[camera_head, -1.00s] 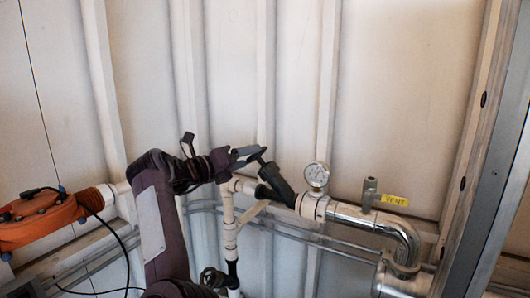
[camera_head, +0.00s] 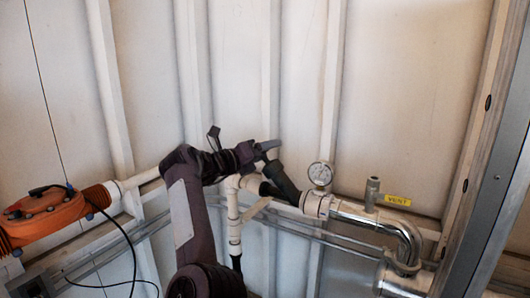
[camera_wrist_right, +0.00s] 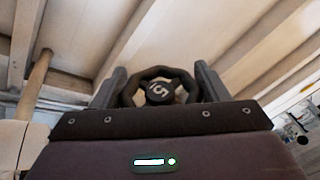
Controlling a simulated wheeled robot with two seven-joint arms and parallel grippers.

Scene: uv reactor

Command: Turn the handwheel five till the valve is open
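The black handwheel five (camera_wrist_right: 160,88), with a "5" on its hub, shows in the right wrist view. In the head view, its slanted black valve body (camera_head: 284,183) joins the white pipe, left of the gauge. My right gripper (camera_head: 269,149) is at the upper end of that valve. In the right wrist view, the fingers of the right gripper (camera_wrist_right: 160,84) are wide apart, one on each side of the wheel. I cannot tell whether they touch the rim. My left gripper is not in view.
A pressure gauge (camera_head: 320,174), a chrome pipe (camera_head: 388,222) and a yellow VENT label (camera_head: 397,200) are right of the valve. An orange actuator (camera_head: 42,217) with a black cable is at the left. A ribbed white wall (camera_head: 390,90) stands behind.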

